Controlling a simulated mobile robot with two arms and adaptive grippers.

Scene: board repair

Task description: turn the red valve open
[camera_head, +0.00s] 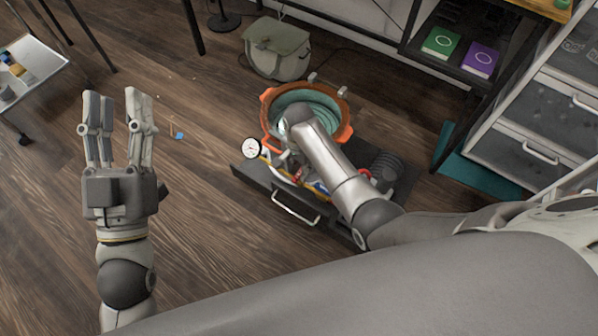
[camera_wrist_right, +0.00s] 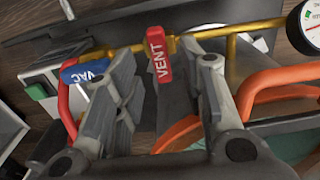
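The red valve handle (camera_wrist_right: 158,55), lettered VENT, sits on a brass pipe (camera_wrist_right: 240,52) in the right wrist view. My right gripper (camera_wrist_right: 166,75) is open, with one finger on each side of the red handle and visible gaps between. In the head view my right forearm (camera_head: 327,163) reaches down over the equipment and hides most of the valve area. A blue handle (camera_wrist_right: 84,70) lettered VAC is just left of the red one, close to the left finger. My left gripper (camera_head: 118,125) is open and empty above the floor, far left.
A round gauge (camera_head: 251,148) stands at the equipment's left. An orange-rimmed pot (camera_head: 343,132) with a teal inside is behind it. A green-grey bag (camera_head: 277,48) lies beyond. Floor around my left gripper is mostly clear.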

